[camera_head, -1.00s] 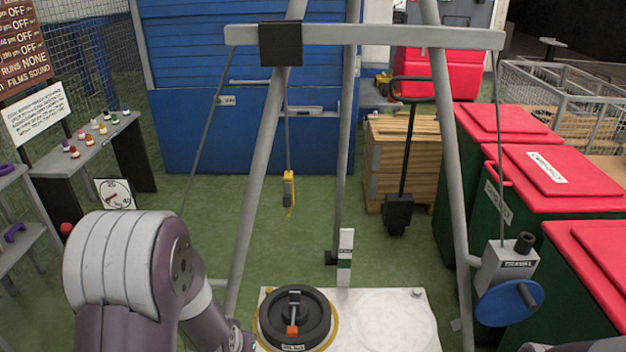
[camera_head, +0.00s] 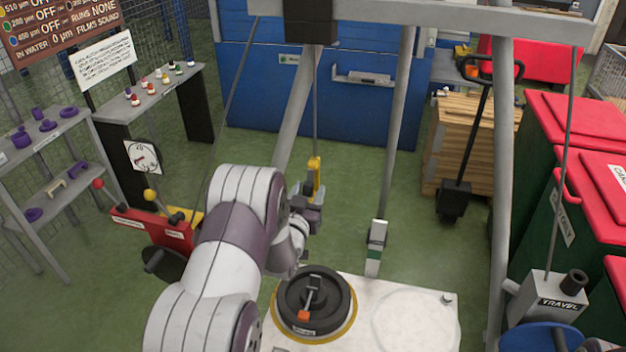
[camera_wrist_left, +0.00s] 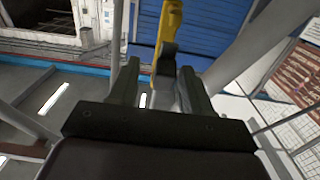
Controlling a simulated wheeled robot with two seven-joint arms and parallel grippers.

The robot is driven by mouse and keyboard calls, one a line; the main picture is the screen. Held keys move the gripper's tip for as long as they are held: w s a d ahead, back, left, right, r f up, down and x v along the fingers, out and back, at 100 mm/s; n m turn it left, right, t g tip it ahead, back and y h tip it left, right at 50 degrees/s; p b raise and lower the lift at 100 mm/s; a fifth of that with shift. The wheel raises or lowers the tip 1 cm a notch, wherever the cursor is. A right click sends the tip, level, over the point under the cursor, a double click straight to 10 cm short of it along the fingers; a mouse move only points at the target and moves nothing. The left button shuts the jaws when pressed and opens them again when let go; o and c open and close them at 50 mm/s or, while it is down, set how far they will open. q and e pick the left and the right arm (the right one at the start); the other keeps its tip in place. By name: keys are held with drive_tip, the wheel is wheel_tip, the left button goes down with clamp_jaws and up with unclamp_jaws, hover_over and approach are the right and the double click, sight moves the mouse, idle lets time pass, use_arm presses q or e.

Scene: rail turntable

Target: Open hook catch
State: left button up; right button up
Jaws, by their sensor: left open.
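A yellow hook block (camera_head: 315,172) hangs on a thin line in the middle of the head view. In the left wrist view its yellow body (camera_wrist_left: 171,30) comes down from the top, with a dark grey part (camera_wrist_left: 166,62) at its lower end. My left gripper (camera_head: 308,192) is right at the lower part of the hook. In the wrist view the two fingers (camera_wrist_left: 160,78) are open, with the dark lower part between or just beyond their tips. I cannot tell whether they touch it. The catch is not clearly made out. My right gripper is not in view.
Grey frame legs (camera_head: 398,130) stand around the hook. A white plate (camera_head: 410,315) with a round black turntable (camera_head: 314,300) lies below. A red control box (camera_head: 155,230) is left of my arm. A grey box marked TRAVEL (camera_head: 548,298) is at right.

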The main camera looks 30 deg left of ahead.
sight(307, 191)
use_arm(q)
drive_tip(key=shift+w+a+r, duration=0.1)
drive_tip(key=shift+w+a, duration=0.15)
drive_tip(key=shift+w, duration=0.45)
drive_tip(key=shift+w+a+r, duration=0.15)
drive_tip(key=shift+w+a, duration=0.15)
drive_tip(key=shift+a, duration=0.1)
drive_tip(key=shift+w+d, duration=0.15)
drive_tip(key=shift+w, duration=0.3)
drive_tip(key=shift+s, duration=0.1)
clamp_jaws()
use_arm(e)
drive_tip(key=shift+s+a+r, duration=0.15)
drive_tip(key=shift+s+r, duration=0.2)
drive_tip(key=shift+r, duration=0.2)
use_arm(q)
drive_tip(key=shift+p, duration=0.35)
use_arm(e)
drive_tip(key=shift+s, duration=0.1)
